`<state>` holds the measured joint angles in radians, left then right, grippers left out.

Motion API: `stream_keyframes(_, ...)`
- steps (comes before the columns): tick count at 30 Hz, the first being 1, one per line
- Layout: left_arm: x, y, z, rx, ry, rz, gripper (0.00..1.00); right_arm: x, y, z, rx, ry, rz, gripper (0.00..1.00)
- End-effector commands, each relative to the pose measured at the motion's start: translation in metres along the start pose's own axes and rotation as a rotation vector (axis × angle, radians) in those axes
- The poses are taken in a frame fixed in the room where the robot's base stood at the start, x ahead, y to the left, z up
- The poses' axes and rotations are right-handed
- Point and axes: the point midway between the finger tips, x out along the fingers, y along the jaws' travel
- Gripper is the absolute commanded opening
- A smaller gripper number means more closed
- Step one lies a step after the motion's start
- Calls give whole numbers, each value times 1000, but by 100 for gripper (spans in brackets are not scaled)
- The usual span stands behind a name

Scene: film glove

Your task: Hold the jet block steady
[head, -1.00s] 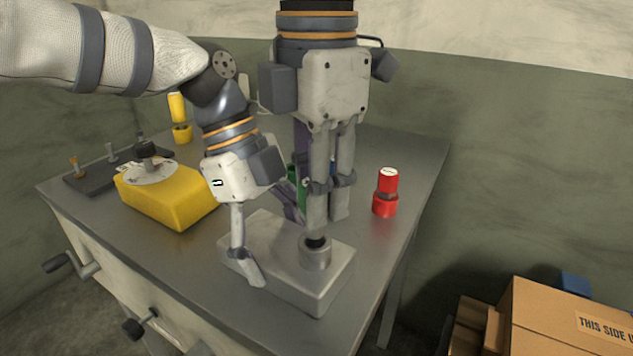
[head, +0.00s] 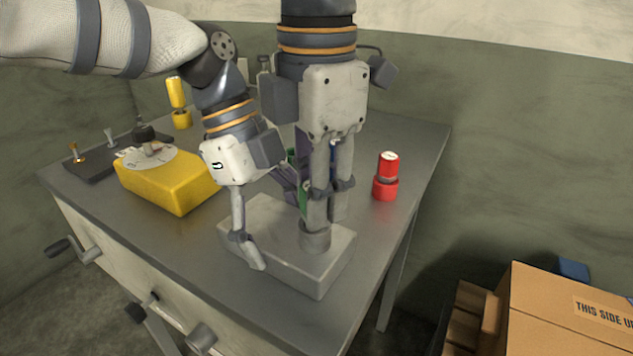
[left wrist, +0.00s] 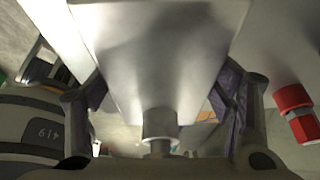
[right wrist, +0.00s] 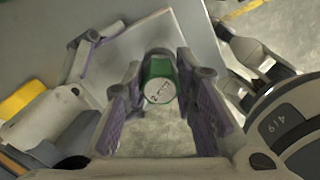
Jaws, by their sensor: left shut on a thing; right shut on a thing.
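The jet block (head: 265,225) is a pale grey metal slab lying flat on the bench, with a round socket (head: 314,238) near its right end. My left gripper (head: 262,222) is shut on the block, a finger on either side; the block fills the middle of the left wrist view (left wrist: 150,50). My right gripper (head: 327,208) points down over the socket, shut on a green capped cylinder (right wrist: 159,82). The cylinder shows green beside the fingers in the head view (head: 303,200). Its lower end is hidden, so I cannot tell how deep it sits in the socket.
A red cylinder (head: 387,176) stands on the bench right of the block. A yellow box with a dial (head: 168,185) sits at the left, with a yellow cylinder (head: 179,102) behind. Cranks (head: 140,308) stick out of the bench front. A cardboard box (head: 565,312) is at lower right.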

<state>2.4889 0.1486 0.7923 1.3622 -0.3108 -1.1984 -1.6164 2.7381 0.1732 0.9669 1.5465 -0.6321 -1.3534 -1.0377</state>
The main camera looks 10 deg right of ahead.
Motion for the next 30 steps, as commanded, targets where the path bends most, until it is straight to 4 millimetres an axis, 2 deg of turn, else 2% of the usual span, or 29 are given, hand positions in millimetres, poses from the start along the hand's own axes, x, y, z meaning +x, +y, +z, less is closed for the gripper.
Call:
stream_keyframes(8, 2, 1, 1, 0, 0, 6, 24, 8, 0, 0, 0, 0, -2, 0)
stream_keyframes(9, 2, 1, 1, 0, 0, 6, 24, 8, 0, 0, 0, 0, -2, 30)
stream_keyframes(12, 2, 1, 1, 0, 0, 6, 24, 8, 0, 0, 0, 1, -2, 49)
stream_keyframes(22, 3, 1, 1, -1, 0, 6, 24, 4, 1, 0, 0, 0, 1, 49)
stream_keyframes(26, 3, 1, 1, -1, 0, 6, 24, -23, 1, 0, 2, 0, 5, 49)
stream_keyframes(30, 3, 1, 1, -1, 0, 6, 24, -62, 1, 0, 2, 0, 4, 49)
